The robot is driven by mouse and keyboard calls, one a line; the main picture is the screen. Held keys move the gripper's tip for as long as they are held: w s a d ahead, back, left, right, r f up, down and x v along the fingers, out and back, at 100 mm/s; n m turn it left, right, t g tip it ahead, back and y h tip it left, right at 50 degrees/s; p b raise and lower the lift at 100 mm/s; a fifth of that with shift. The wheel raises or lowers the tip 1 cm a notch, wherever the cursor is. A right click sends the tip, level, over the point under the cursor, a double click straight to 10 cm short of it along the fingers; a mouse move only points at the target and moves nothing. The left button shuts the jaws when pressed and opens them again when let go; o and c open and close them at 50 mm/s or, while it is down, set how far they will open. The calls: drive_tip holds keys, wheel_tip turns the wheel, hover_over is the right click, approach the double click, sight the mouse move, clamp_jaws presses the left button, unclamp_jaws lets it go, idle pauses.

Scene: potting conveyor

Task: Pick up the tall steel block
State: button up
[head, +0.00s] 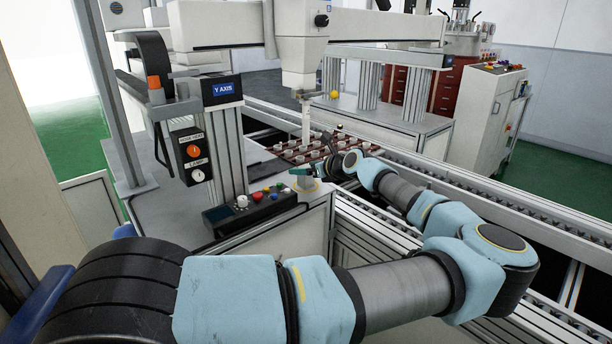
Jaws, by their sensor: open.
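A small grey upright piece (308,184), which looks like the tall steel block, stands on the light worktop at the near side of a dark red tray. It is small in the head view and its top is partly hidden by my gripper. My gripper (303,172) is at the end of my light-blue arm, which reaches in from the right. It is open and close to the top of the grey piece. I cannot tell whether its fingers are around the piece or just above it.
The red tray (290,150) holds several small pale round parts. A white dispenser nozzle (306,122) hangs just behind my gripper. A button panel (250,205) and the Y-axis column (226,140) stand to the left. Conveyor rails (480,190) run along the right.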

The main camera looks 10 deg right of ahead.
clamp_jaws()
idle(0.6)
